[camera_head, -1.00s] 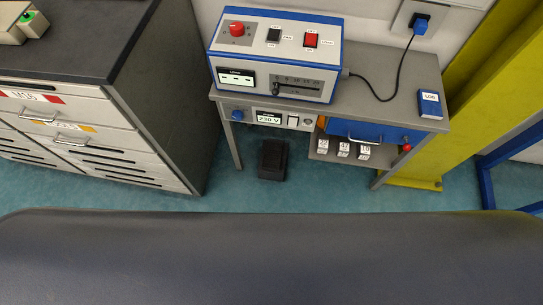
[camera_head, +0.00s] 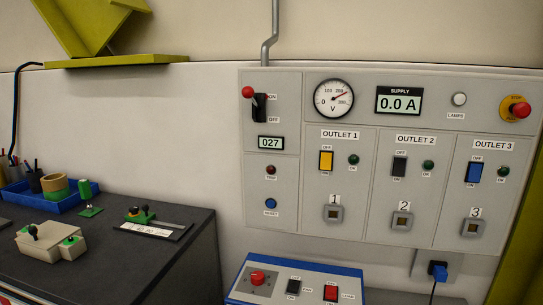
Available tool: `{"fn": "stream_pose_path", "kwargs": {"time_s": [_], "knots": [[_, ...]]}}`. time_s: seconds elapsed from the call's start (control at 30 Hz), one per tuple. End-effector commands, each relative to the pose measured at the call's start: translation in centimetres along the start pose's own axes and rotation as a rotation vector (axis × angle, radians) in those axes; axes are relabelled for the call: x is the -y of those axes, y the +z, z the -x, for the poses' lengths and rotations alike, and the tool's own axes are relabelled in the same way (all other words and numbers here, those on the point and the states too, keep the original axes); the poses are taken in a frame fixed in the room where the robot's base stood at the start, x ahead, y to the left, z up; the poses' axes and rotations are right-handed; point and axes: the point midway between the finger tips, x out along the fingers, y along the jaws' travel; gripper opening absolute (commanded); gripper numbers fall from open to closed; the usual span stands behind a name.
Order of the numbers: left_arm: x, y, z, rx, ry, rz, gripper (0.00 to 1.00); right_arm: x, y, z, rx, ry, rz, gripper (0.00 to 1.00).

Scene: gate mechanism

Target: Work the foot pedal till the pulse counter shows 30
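A small display (camera_head: 270,143) reading 027 sits at the left of the grey wall panel (camera_head: 385,225), below the lever switch. It carries no label that I can read, so I cannot tell for certain that it is the pulse counter. The foot pedal is out of view now. Neither of my grippers is in view.
The lever switch (camera_head: 258,105) has its red knob by ON. The voltmeter needle (camera_head: 333,98) points to the upper right; the supply display (camera_head: 399,101) reads 0.0 A. A blue-edged box (camera_head: 293,280) stands below. A dark bench (camera_head: 165,270) with tools stands left.

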Motion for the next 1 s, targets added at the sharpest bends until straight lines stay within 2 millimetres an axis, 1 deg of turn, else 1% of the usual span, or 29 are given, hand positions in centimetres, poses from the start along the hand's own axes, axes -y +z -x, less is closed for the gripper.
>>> {"fn": "stream_pose_path", "kwargs": {"time_s": [0.57, 0.6, 0.77, 0.8, 0.97, 1.0], "knots": [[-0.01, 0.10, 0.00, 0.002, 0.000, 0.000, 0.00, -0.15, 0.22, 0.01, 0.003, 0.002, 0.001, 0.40], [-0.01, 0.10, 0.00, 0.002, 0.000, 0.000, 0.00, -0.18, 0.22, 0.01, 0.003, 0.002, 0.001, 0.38], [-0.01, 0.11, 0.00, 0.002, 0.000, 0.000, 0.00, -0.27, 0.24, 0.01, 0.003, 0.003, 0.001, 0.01], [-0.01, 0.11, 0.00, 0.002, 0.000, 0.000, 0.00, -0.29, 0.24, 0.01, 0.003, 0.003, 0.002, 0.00], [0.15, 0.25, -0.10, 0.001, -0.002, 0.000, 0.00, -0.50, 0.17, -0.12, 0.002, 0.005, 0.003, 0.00], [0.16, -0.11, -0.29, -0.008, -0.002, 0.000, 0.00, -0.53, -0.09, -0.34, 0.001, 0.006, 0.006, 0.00]]}}
